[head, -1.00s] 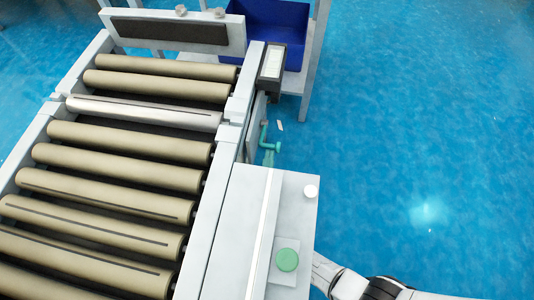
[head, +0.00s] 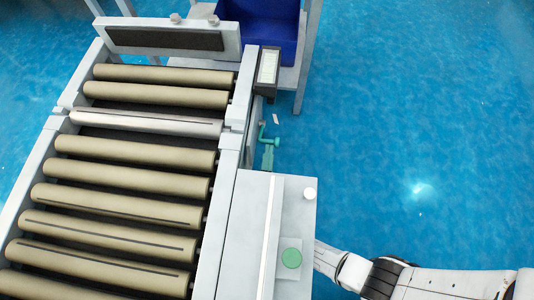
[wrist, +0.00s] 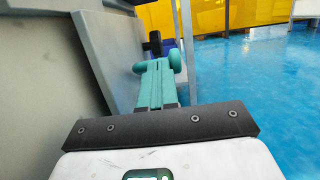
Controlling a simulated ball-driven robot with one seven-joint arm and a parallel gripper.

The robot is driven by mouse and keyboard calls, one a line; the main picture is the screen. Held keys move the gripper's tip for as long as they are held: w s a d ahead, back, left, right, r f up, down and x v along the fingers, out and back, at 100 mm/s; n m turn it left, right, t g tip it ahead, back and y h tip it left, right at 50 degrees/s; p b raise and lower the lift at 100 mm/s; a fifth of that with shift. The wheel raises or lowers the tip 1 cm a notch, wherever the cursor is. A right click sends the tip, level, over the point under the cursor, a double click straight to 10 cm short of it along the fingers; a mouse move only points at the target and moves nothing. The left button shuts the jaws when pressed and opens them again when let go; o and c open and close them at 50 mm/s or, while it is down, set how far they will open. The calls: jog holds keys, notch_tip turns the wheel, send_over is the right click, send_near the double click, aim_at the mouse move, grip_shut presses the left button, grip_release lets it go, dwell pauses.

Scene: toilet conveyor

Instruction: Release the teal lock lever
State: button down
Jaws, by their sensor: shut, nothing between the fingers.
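The teal lock lever (head: 270,142) sits on the right side of the conveyor frame, just beyond the grey-white box. In the wrist view its rounded knob (wrist: 174,60) shows at the far end of my fingers. My gripper (wrist: 157,66) has teal fingers pressed together, with nothing between them. The fingertips are at or very close to the lever; I cannot tell whether they touch it. In the head view my fingertips (head: 268,152) poke out past the box just below the lever, while the box hides most of my gripper.
The box (head: 245,225) has a green button (head: 291,258) and a white knob (head: 310,194). Conveyor rollers (head: 130,178) lie left. A blue bin (head: 258,25) stands at the back. A grey panel (wrist: 105,55) is close left in the wrist view. Blue floor is open right.

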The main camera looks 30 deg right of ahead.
jog(key=shift+w+d+r+p, duration=0.2)
jog(key=shift+r+p, duration=0.2)
jog(key=shift+r, duration=0.2)
jog(key=shift+w+d+r+p, duration=0.1)
jog(key=shift+w+r+p, duration=0.05)
jog(key=shift+r+p, duration=0.35)
jog(key=r+v, duration=0.1)
jog(key=v, duration=1.2)
jog(key=shift+a+r, duration=0.2)
jog(key=shift+r, duration=0.1)
jog(key=shift+s+d, duration=0.1)
jog(key=shift+s, duration=0.05)
